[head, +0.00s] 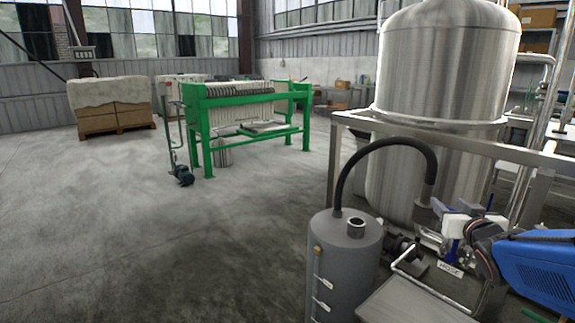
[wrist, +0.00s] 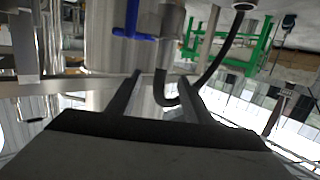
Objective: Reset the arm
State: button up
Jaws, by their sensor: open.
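My blue arm (head: 540,270) reaches in from the right edge of the head view, low beside the steel tank's stand. In the wrist view, which appears upside down, my gripper (wrist: 160,76) shows two dark fingers spread apart. I see nothing held between them. The black hose (wrist: 168,102) and bare steel show behind the fingers, but I cannot tell how far off they are. A blue handle (wrist: 132,33) is beyond the fingertips. In the head view the gripper end is small among white and blue parts, and its fingers are hard to make out.
The large steel tank (head: 445,70) stands in a metal frame (head: 338,165) close to my arm. A grey cylinder (head: 345,268) with the black hose stands in front. A green filter press (head: 207,127) and pallet boxes (head: 98,118) are farther back. The floor at left is clear.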

jog(key=s+a+f+g+y, duration=0.1)
jog(key=s+a+f+g, duration=0.2)
jog(key=s, duration=0.5)
jog(key=s+a+f+n+g+y, duration=0.1)
jog(key=s+a+f+g, duration=0.3)
jog(key=s+a, duration=0.4)
jog(key=s+a+f+n+g+y, duration=0.1)
jog(key=s+a+f+g, duration=0.3)
jog(key=s, duration=0.5)
jog(key=shift+a+f, duration=0.6)
jog(key=shift+a, duration=0.05)
